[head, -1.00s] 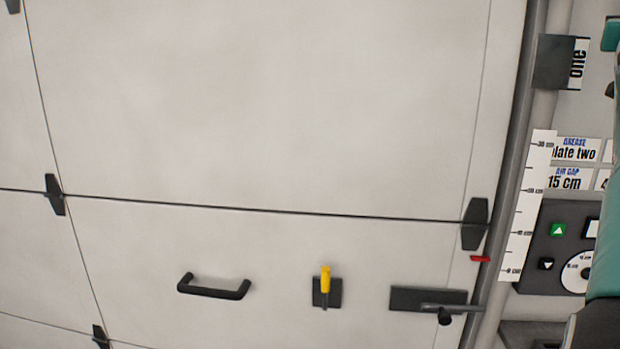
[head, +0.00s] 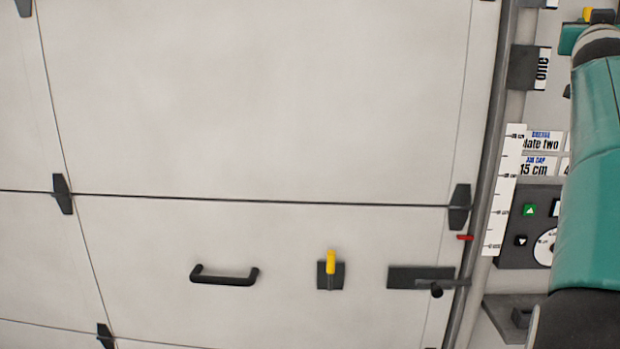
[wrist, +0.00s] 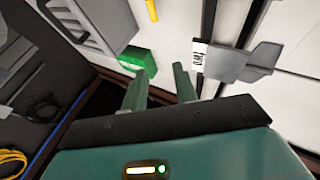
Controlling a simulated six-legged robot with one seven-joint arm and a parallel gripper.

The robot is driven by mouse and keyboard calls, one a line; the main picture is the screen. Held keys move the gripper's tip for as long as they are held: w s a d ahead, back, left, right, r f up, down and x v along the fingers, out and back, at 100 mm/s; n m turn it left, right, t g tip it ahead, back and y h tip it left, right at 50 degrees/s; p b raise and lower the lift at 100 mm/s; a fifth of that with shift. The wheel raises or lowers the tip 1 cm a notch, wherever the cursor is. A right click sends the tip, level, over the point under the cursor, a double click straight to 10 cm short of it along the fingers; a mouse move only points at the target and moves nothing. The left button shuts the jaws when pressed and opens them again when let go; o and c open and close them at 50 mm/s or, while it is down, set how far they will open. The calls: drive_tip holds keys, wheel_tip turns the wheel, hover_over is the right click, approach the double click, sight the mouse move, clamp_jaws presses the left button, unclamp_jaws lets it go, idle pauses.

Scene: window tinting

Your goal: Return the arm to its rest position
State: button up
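My arm, teal and black, runs up the right side of the head view. My gripper (wrist: 160,88) shows in the wrist view with its two teal fingers apart and nothing between them. Beyond the fingertips are a green box (wrist: 134,62) and a white wall. The fingertips are not clearly seen in the head view.
A large pale panelled door (head: 260,100) fills the head view, with a black handle (head: 224,277), a yellow-handled lever (head: 331,264) and a black latch (head: 422,278). A control panel (head: 515,247) and a white scale (head: 505,190) stand beside my arm. Cables (wrist: 42,108) lie left in the wrist view.

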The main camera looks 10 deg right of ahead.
drive_tip(key=a+f+n+g+y, duration=0.4)
drive_tip(key=a+f+y, duration=0.8)
drive_tip(key=a+f, duration=1.6)
drive_tip(key=s+a+f+n+g+y, duration=0.2)
drive_tip(key=s+a+f+n, duration=0.1)
drive_tip(key=s+a+f, duration=0.6)
drive_tip(key=s+a+f+n+g+y, duration=0.3)
drive_tip(key=s+a+f, duration=0.7)
drive_tip(key=f, duration=0.7)
drive_tip(key=shift+a+f, duration=0.35)
drive_tip(key=shift+a, duration=0.35)
drive_tip(key=shift+s+d, duration=0.1)
drive_tip(key=shift+d, duration=0.05)
